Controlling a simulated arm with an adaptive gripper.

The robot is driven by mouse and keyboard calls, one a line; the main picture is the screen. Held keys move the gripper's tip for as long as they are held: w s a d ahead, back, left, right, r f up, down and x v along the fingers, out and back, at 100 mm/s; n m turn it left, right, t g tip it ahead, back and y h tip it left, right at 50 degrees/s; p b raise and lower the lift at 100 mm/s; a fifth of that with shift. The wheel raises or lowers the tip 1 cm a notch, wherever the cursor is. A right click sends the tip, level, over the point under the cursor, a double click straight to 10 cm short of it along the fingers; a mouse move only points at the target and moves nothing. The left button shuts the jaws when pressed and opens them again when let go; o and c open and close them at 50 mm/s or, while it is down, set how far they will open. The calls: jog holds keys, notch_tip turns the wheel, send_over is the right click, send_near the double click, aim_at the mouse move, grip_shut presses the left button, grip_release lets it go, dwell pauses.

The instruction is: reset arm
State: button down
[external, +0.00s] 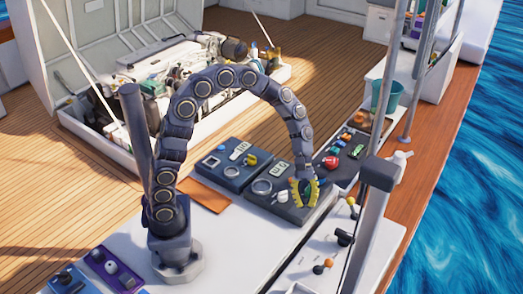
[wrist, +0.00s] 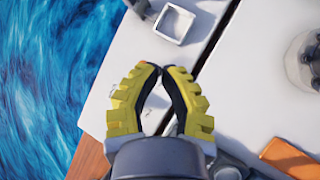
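My arm arches over from its base on the white counter. My gripper (external: 305,195) has yellow ribbed fingers and hangs in front of the grey panels in the external view, pointing down. In the wrist view, my gripper (wrist: 160,70) has its two fingertips drawn together, with a narrow gap lower between the fingers. Nothing shows between them. The white counter (wrist: 240,95) lies beyond the fingers. Whether the gripper touches the panel below it cannot be told.
Grey panels with knobs and gauges (external: 232,165) stand beside and behind my gripper. An orange mat (external: 204,194) lies near them. A metal post (external: 368,230) rises at the right. The engine (external: 180,75) sits in an open hatch. A white square tray (wrist: 174,23) is on the counter.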

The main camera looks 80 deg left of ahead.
jog(key=s+a+r+m+y, duration=0.1)
jog(key=s+m, duration=0.3)
jog(key=s, duration=0.4)
jog(key=s+a+r+m+g+y, duration=0.1)
jog(key=s+a+r+m+y, duration=0.1)
jog(key=s, duration=0.6)
jog(key=s+a+r+m+y, duration=0.1)
jog(key=s+a+m+y, duration=0.1)
jog(key=s+m+y, duration=0.2)
jog(key=s+m, duration=0.3)
jog(key=s, duration=0.2)
jog(key=shift+a+r+y, duration=0.35)
jog(key=shift+a+y, duration=0.05)
